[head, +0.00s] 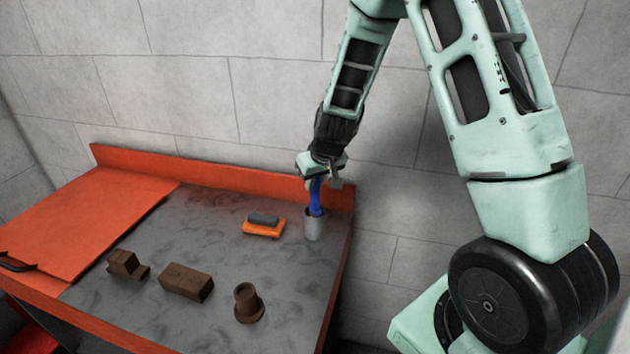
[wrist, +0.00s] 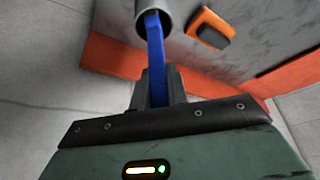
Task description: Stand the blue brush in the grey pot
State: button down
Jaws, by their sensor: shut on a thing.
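The blue brush (head: 316,197) is held upright by my gripper (head: 324,182), which is shut on its upper part. The brush's lower end is inside the mouth of the grey pot (head: 313,227), which stands near the right edge of the bench top. In the wrist view, the blue brush (wrist: 154,45) runs from between the fingers of my gripper (wrist: 158,85) into the opening of the grey pot (wrist: 152,8). The brush's lower end is hidden in the pot, so I cannot tell whether it touches the bottom.
An orange block with a dark grey top (head: 263,225) lies just left of the pot. Brown parts (head: 187,282) stand along the front of the grey bench top (head: 225,235). A raised orange rim (head: 220,172) runs along the back, close to the wall.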

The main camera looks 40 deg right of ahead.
jog(key=shift+f, duration=0.4)
jog(key=c, duration=1.3)
grip_release()
jog(key=shift+r, duration=0.1)
jog(key=d+p+v, duration=0.1)
jog(key=v, duration=1.6)
jog(key=shift+a, duration=0.45)
jog(key=shift+s+r, duration=0.1)
jog(key=shift+s, duration=0.05)
